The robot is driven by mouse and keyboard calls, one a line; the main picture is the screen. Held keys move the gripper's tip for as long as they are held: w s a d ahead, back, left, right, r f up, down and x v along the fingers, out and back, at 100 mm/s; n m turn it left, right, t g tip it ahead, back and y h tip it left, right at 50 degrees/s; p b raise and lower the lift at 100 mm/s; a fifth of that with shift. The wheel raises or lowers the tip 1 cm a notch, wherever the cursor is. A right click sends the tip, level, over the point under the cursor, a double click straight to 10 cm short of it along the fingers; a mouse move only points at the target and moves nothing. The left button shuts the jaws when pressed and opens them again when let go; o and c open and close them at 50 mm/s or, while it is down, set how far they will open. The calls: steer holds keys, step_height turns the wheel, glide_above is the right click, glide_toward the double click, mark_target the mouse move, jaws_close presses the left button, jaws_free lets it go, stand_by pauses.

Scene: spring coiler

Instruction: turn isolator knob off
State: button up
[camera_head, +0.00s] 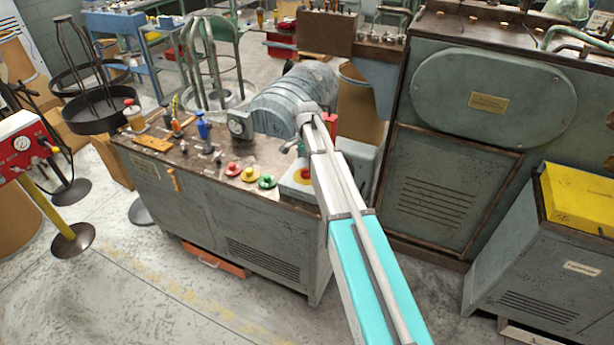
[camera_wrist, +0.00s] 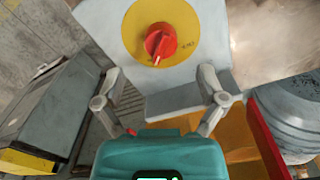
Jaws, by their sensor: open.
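The isolator knob (camera_wrist: 160,41) is red and sits on a round yellow plate (camera_wrist: 187,22) on a pale grey box (camera_wrist: 105,22). In the wrist view it is at the top middle, beyond my fingertips. A white mark on the knob points down toward my gripper. My gripper (camera_wrist: 162,82) is open and empty, its two fingers apart and not touching the knob. In the head view the yellow plate (camera_head: 304,176) shows partly on the box (camera_head: 292,190) at the bench's right end.
Red, yellow and green buttons (camera_head: 250,174) line the bench top (camera_head: 215,165) left of the box. A gauge (camera_head: 237,125) and a grey ribbed motor-like body (camera_head: 290,98) stand behind. A large grey cabinet (camera_head: 420,195) is to the right. The floor in front is clear.

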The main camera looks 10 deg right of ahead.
mark_target(307, 170)
steer(key=shift+f+b, duration=2.25)
steer(key=shift+f, duration=0.35)
steer(key=c, duration=1)
steer(key=shift+d, duration=0.1)
steer(key=shift+c, duration=0.7)
